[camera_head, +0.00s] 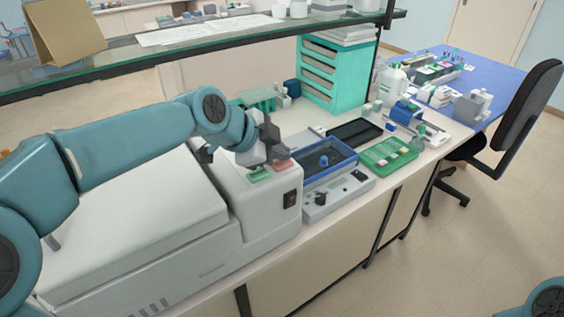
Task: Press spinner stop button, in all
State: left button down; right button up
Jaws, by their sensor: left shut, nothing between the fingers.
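The spinner (140,225) is a large off-white machine at the left end of the bench, its lid closed. Its raised control block carries a green button (259,175) and a red button (282,166) on top, and a black switch (290,199) on the front. My left gripper (279,152) is shut and empty, its tips pointing down just above the red button and partly covering its back edge. I cannot tell whether the tips touch the button. My right gripper is out of view; only a bit of my right arm shows at the lower right corner.
A blue-rimmed tray device (327,163) with a knobbed control box (335,194) stands right of the spinner. Beyond are a black tray (354,132), a green tray (388,153) and a teal drawer cabinet (336,75). A glass shelf (200,42) crosses above.

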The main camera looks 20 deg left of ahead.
aim_at(279, 166)
pick_arm(q)
jog(key=shift+f+b, duration=0.4)
jog(key=shift+b, duration=0.05)
dwell(0.3)
jog(key=shift+r, duration=0.15)
jog(key=shift+r+p, duration=0.45)
jog(key=shift+r, duration=0.15)
jog(key=shift+w, duration=0.1)
notch_tip(279, 166, up, 5)
jog(key=p, duration=0.3)
jog(key=shift+r+p, duration=0.1)
jog(key=shift+p, duration=0.25)
dwell(0.8)
